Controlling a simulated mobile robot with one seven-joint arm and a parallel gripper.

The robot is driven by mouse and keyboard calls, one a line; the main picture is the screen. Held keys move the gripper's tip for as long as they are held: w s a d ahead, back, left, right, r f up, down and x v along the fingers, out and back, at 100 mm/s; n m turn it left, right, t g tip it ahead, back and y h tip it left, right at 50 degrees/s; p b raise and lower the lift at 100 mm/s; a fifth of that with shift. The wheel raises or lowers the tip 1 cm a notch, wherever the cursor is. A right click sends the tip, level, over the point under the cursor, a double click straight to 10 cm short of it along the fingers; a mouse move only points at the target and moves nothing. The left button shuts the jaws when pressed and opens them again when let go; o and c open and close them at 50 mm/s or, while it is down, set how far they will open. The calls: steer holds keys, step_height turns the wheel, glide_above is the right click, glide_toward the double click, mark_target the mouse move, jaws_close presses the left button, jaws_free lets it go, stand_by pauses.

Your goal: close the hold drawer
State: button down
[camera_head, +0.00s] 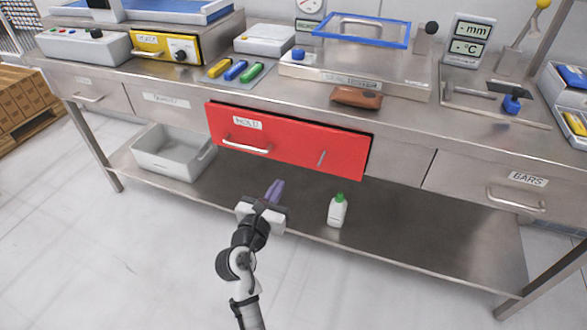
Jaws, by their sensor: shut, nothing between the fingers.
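The hold drawer (293,142) has a red front with a white HOLD label and a metal bar handle (246,146). It sits in the middle of the steel bench. Its front seems to stand a little forward of the neighbouring drawers, but how far is hard to tell. My gripper (275,188) is below the drawer front and nearer to me, apart from it. Its purple fingers are shut and hold nothing.
A grey bin (172,154) and a white bottle with a green cap (337,211) stand on the lower shelf (410,240). The BARS drawer (480,188) is at the right. A brown object (356,97) lies on the bench top above the red drawer. The floor in front is clear.

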mark_target(300, 147)
steer(key=p+x, duration=0.1)
steer(key=x, duration=1.2)
steer(key=shift+w, duration=0.2)
steer(key=p+x, duration=0.1)
steer(key=x, duration=0.3)
steer(key=shift+w+d, duration=0.1)
steer(key=shift+w, duration=0.15)
steer(key=shift+r, duration=0.25)
steer(key=shift+s, duration=0.1)
